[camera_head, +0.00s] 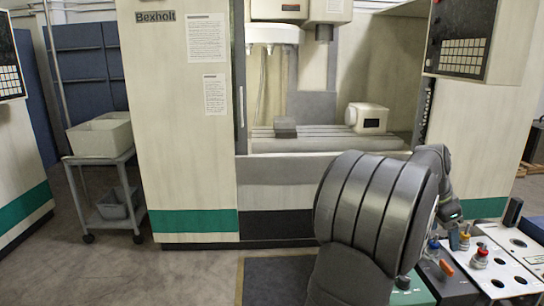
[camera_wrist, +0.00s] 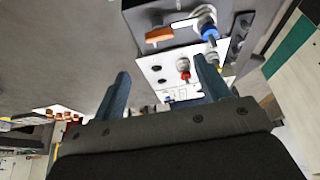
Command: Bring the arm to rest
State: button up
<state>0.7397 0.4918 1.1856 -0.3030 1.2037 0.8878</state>
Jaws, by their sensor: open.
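My gripper (camera_wrist: 160,65) shows in the wrist view with two blue-grey fingers spread apart. Nothing is held between them; a white panel (camera_wrist: 165,68) with a red-topped part (camera_wrist: 183,66) shows beyond the gap. In the camera_head view my dark grey arm fills the lower right middle and bends over toward the panel (camera_head: 512,268) on the right. The arm's far end is there, and its fingers are hard to make out in that view.
Near the arm's end are an orange part (camera_head: 446,267), a red-topped part (camera_head: 480,255) and a blue-based part (camera_head: 464,239). A machine bed (camera_head: 330,144) carries a grey block (camera_head: 285,128). A trolley (camera_head: 100,158) with bins stands left. Floor at lower left is clear.

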jog(key=v, duration=0.6)
jog(key=x, duration=1.8)
jog(key=shift+r+m, duration=0.25)
jog(key=shift+m, duration=0.15)
jog(key=v, duration=1.7)
jog(key=n+y, duration=0.4)
jog(key=n, duration=0.4)
send_near(447, 265)
notch_tip(447, 265, down, 7)
jog(key=shift+w+f, duration=0.1)
jog(key=shift+f, duration=0.05)
jog(key=shift+d+f+n, duration=0.25)
jog(key=shift+f+n, duration=0.25)
jog(key=shift+f, duration=0.2)
